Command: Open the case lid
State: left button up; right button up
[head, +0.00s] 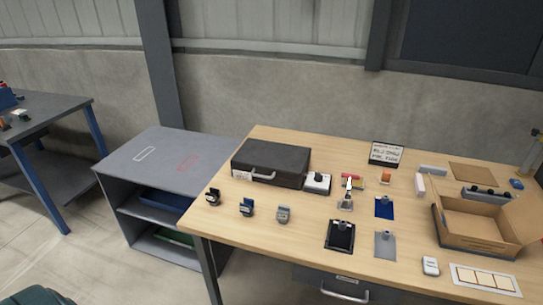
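A small white device (317,183) stands close to the case's right. Three small clamp-like items (247,207) stand in front of it. An open cardboard box (470,236) is on the right. A grey shelf unit (165,165) adjoins the bench's left.

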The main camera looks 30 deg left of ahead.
aim_at(274, 160)
jog(key=u, duration=1.05)
jog(key=i+j+z, duration=0.2)
jog(key=z, duration=0.3)
jog(key=i+j+z, duration=0.1)
jog(key=j+z, duration=0.35)
